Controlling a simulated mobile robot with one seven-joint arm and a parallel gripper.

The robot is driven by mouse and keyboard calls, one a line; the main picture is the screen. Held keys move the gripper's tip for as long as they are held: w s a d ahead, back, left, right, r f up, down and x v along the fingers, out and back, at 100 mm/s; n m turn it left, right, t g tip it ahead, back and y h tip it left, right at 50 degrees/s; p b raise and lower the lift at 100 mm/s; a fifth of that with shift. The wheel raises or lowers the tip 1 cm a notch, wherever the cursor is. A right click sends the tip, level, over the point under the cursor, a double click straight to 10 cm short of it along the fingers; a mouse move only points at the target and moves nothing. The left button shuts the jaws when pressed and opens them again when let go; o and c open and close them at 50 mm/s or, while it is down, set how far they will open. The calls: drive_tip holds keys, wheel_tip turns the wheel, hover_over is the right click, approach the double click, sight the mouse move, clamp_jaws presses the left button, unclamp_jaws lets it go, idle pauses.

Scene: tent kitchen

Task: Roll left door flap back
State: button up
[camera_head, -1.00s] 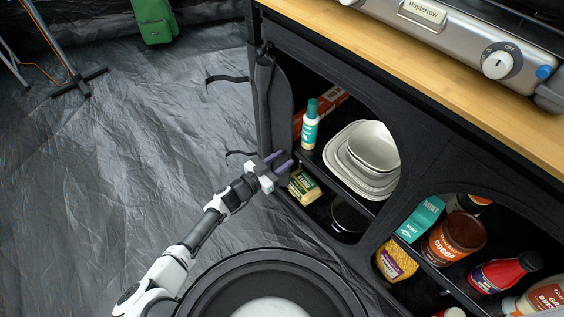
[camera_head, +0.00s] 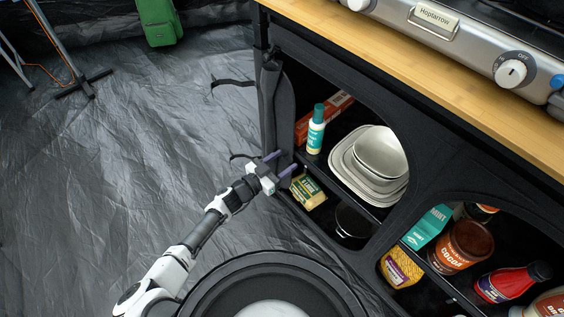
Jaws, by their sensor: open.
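The left door flap (camera_head: 284,112) is dark fabric hanging at the left edge of the cabinet's left opening. It looks partly rolled into an upright bundle along that edge. Thin dark straps (camera_head: 232,82) stick out to its left, one high and one low. My gripper (camera_head: 280,164) is at the flap's lower end, its two purple fingers apart. The fingers lie at or around the bottom of the rolled fabric; I cannot tell whether they touch it.
Inside the left opening are a green-capped bottle (camera_head: 316,130), stacked white dishes (camera_head: 372,160) and a yellow-green packet (camera_head: 307,192). The right opening holds a cocoa tub (camera_head: 460,247) and other food. A stove (camera_head: 470,40) sits on the wooden counter (camera_head: 400,58).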

drive_tip(key=v, duration=1.3)
drive_tip(key=shift+s+a+p, duration=0.25)
drive_tip(key=shift+a+p, duration=0.1)
drive_tip(key=shift+p, duration=0.05)
drive_tip(key=shift+c, duration=0.2)
